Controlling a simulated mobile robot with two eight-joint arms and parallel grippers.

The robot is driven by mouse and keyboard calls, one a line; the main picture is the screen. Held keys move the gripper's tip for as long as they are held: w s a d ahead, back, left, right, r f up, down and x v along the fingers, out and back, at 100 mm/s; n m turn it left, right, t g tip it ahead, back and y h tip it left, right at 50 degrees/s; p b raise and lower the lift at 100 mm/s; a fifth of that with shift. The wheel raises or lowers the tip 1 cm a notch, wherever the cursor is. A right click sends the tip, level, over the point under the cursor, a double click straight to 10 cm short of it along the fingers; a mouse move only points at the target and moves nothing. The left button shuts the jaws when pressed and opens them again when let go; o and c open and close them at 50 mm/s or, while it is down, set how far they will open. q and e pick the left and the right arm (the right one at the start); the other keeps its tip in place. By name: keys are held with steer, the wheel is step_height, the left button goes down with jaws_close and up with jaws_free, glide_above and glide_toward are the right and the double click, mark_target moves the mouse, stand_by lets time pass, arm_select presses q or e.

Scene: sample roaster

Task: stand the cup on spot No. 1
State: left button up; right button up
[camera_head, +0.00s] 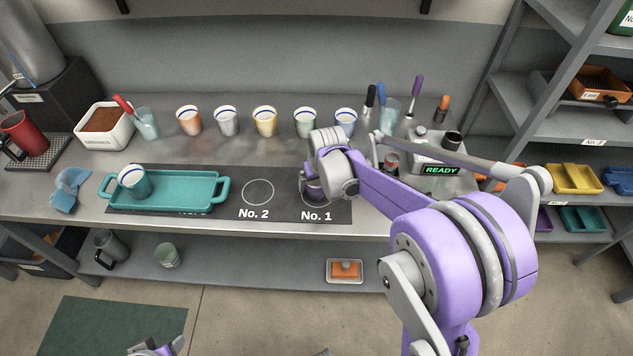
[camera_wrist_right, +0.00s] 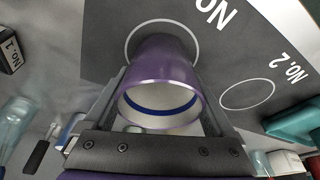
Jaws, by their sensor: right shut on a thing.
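A purple cup (camera_wrist_right: 160,75) with a white inside and a blue band is between the fingers of my right gripper (camera_wrist_right: 165,115). In the head view the cup (camera_head: 314,190) shows low beneath my right gripper (camera_head: 318,180), over spot No. 1 (camera_head: 341,203) on the dark mat. In the right wrist view its base lies within the ring of spot No. 1 (camera_wrist_right: 130,38). The cup looks about upright; I cannot tell whether its base touches the mat. Only a small piece of my left arm (camera_head: 155,347) shows at the bottom edge; its jaws are not clear.
Spot No. 2 (camera_head: 258,192) is empty. A teal tray (camera_head: 190,178) holding a teal cup (camera_head: 134,181) covers the mat's left part. Several cups stand in a row behind, including a yellow one (camera_head: 264,121). A device reading READY (camera_head: 441,170) stands right of the mat, beyond my right arm.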

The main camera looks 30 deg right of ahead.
steer(key=o, duration=1.3)
steer(key=shift+r, duration=0.35)
steer(key=d+p+v, duration=0.1)
steer(key=p+v, duration=0.1)
steer(key=v, duration=0.9)
steer(key=s+a+f, duration=0.2)
steer(key=s+a, duration=0.1)
steer(key=s, duration=0.3)
steer(key=s+a+f+n+t, duration=0.1)
steer(key=s+a+f, duration=0.1)
steer(key=s+a, duration=0.2)
steer(key=s+a+f, duration=0.2)
steer(key=s+a, duration=0.2)
steer(key=s, duration=0.5)
steer(key=shift+s+n+t+y, duration=0.3)
steer(key=shift+s+n+t, duration=0.1)
